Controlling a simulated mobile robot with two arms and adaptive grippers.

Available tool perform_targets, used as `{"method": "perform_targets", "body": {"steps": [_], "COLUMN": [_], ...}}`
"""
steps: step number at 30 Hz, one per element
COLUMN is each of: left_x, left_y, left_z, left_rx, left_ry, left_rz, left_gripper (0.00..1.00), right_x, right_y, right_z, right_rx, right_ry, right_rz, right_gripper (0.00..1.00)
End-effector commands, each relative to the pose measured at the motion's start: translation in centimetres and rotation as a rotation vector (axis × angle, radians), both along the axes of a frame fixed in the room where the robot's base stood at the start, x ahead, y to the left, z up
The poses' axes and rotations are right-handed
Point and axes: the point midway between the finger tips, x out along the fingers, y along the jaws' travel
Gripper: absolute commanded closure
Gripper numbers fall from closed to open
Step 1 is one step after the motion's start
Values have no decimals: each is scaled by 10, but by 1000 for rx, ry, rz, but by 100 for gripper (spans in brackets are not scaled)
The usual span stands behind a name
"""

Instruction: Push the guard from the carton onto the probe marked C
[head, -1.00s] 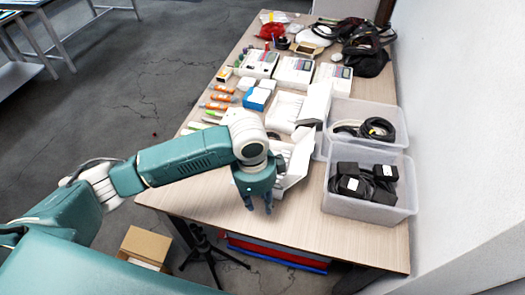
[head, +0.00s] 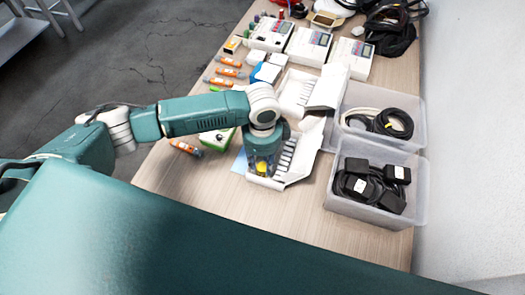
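My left gripper (head: 262,168) points down over the near edge of an open white carton (head: 303,158) with a row of narrow slots. A small yellow thing (head: 262,168) shows between or just behind its fingertips; I cannot tell whether it is a guard or whether the fingers grip it. Several orange-and-white pen-like items, perhaps the probes, lie along the table's left side, one near the gripper (head: 185,148) and others farther back (head: 229,72). Their letters are too small to read, so I cannot pick out C. My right gripper is out of view.
A green device (head: 214,141) lies left of the gripper, partly under my arm. A second open white carton (head: 296,90) stands behind. Clear bins of black cables (head: 336,200) and coiled cords (head: 420,103) line the right side. The table's front (head: 240,215) is bare.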

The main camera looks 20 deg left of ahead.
Motion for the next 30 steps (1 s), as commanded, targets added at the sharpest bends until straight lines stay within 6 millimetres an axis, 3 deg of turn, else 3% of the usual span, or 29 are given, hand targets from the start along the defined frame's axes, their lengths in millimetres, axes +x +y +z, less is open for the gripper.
{"method": "perform_targets", "body": {"steps": [4,10,19,24,30], "left_x": [-1,0,0,0,0], "left_y": [0,0,0,0,0], "left_z": [-22,-37,-39,-38,-37], "left_rx": [0,1,0,0,0], "left_ry": [1,0,-1,-1,-1], "left_rz": [0,-1,-2,-1,-1], "left_gripper": [67,67,67,96,97], "right_x": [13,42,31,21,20], "right_y": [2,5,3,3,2], "right_z": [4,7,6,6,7], "right_rx": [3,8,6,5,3], "right_ry": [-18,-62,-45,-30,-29], "right_rz": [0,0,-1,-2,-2], "right_gripper": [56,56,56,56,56]}}
